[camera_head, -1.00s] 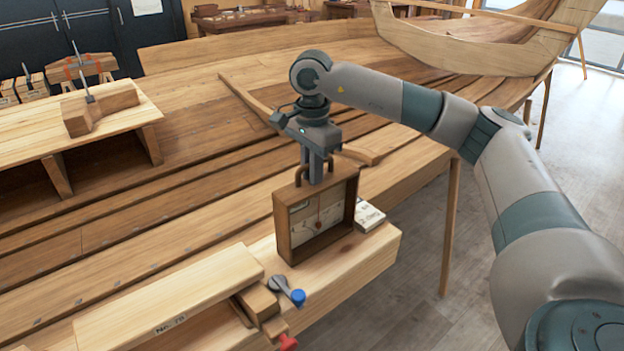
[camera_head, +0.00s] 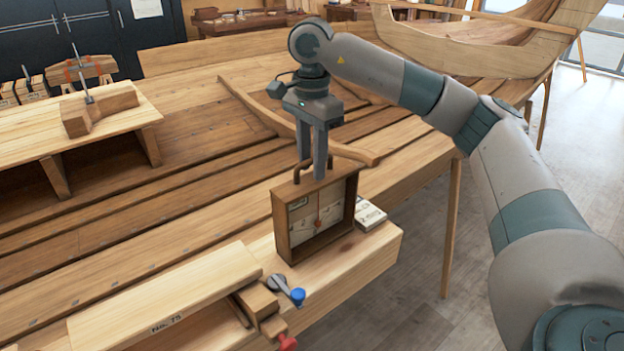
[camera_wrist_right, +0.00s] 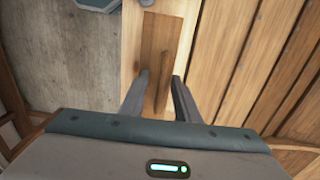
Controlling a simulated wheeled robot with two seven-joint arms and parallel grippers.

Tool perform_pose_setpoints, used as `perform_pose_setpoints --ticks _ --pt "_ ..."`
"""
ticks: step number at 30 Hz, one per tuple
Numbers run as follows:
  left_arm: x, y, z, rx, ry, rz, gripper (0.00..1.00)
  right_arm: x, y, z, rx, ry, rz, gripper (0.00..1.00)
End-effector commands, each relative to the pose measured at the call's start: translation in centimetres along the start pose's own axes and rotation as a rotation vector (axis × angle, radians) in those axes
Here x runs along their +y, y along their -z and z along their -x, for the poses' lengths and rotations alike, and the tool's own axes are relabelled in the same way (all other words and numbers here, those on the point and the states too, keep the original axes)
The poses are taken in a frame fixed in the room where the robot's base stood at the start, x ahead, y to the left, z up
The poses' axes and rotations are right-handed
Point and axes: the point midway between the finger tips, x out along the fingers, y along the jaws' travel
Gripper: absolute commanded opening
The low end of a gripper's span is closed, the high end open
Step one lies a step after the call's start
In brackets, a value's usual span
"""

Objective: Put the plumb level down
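The plumb level is a brown wooden box frame (camera_head: 282,226) with a pale face and a red pointer. It stands upright on the end of a light plank (camera_head: 370,262). Its arched handle shows on top; the wrist view shows the level from above, with its top (camera_wrist_right: 158,42) and handle. My right gripper (camera_head: 312,172) is at the handle from above. In the wrist view its fingers (camera_wrist_right: 160,105) are spread, one on each side of the handle, with gaps visible. My left gripper is out of view.
A white-labelled block (camera_head: 370,215) lies just right of the level. A clamp with a blue knob (camera_head: 297,297) and a red end sits in front on the left. A curved wooden rib (camera_head: 262,112) lies behind my gripper. The floor is open to the right.

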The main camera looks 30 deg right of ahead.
Motion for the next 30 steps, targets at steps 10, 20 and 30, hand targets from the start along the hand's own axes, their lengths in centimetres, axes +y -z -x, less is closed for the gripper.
perform_pose_setpoints --ticks 10,20,30 --pt "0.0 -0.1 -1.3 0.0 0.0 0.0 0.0 0.0 0.0 5.3 0.001 0.003 -0.001 0.29" --pt "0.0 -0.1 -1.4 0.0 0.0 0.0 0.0 0.0 0.0 7.5 0.001 0.001 0.0 0.29" --pt "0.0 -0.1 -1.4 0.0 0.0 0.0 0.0 0.0 0.0 7.7 0.0 0.0 0.0 0.29"
